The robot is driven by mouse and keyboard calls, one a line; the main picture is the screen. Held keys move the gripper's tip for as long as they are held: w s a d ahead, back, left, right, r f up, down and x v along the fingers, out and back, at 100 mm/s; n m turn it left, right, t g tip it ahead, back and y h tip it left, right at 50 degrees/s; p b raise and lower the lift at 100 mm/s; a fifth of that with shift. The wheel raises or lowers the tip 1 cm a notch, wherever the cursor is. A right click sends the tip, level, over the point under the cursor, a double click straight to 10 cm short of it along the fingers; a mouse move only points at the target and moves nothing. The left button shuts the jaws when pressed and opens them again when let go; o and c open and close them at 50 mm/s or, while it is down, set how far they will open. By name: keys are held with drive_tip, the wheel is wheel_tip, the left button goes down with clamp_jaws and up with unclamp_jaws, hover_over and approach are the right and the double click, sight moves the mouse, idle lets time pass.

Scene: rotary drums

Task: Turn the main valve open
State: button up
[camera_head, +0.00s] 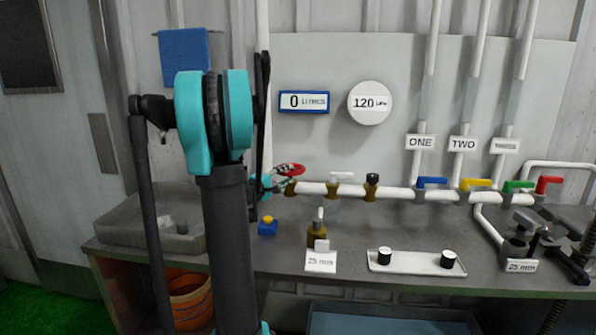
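A red handwheel (290,169) sits at the left end of the white horizontal pipe (400,192), above the bench; it looks like the main valve. My gripper (281,184) is just left of and below the red wheel, partly hidden behind my own arm. Its small dark fingers are close to the wheel and brass fitting. I cannot tell whether they touch it or whether they are open or shut.
Blue (432,181), yellow (476,183), green (518,185) and red (548,182) lever handles line the pipe to the right. A display (303,101) reads 0 litres. A brass fitting (317,232) and white tray (415,262) stand on the bench (350,280).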

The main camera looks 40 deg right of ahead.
sight(298, 167)
drive_tip(key=d, duration=0.4)
drive_tip(key=w+d, duration=0.1)
drive_tip(key=d, duration=0.2)
drive_tip(key=shift+d, duration=0.1)
clamp_jaws()
